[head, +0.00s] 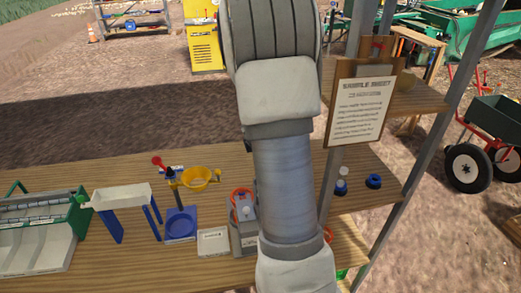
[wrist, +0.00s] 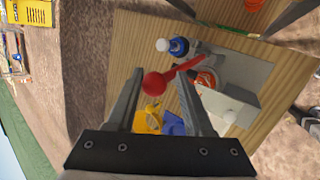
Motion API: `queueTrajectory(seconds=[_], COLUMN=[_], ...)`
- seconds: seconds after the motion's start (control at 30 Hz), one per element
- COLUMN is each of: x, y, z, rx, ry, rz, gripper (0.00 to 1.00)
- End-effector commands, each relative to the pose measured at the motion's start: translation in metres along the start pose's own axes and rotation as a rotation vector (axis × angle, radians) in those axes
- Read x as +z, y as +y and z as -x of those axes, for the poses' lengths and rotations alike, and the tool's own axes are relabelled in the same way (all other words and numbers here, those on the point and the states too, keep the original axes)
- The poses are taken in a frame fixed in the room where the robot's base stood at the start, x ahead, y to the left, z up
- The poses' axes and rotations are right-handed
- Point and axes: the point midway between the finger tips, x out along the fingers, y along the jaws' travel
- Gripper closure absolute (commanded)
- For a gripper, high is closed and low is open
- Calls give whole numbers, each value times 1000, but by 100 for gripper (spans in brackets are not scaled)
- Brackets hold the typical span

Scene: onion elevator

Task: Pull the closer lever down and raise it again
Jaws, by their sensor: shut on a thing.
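The lever is a red ball knob (wrist: 155,84) on a short red handle (wrist: 186,66) in the wrist view. Its handle runs up and right to a grey part beside the grey device (wrist: 232,105). My gripper (wrist: 160,78) has its two fingers on either side of the knob and is shut on it. In the head view the grey device (head: 243,232) stands on the bench, partly behind my arm. My arm hides the gripper and the held lever there.
A blue-and-white bottle (head: 341,182) and blue cap (head: 374,181) are at right. A sign (head: 360,108) hangs by a post.

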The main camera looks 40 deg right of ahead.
Motion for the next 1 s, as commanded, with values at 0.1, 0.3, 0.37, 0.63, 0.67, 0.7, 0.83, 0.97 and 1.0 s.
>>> queueTrajectory(seconds=[0.1, 0.3, 0.37, 0.63, 0.67, 0.7, 0.83, 0.97, 1.0], x=[1, 2, 2, 1, 1, 1, 2, 2, 2], y=[0, 0, 0, 0, 0, 0, 1, 2, 2], z=[-1, -1, -1, 0, 0, 0, 6, 23, 30], rx=[1, 0, 0, -1, -1, -1, 0, 2, 2], ry=[-1, -2, -2, -2, -2, -2, -2, -1, -2], rz=[-7, -8, -7, -4, -4, -4, -5, -6, -6], gripper=[100, 41, 30, 18, 18, 18, 18, 18, 18])
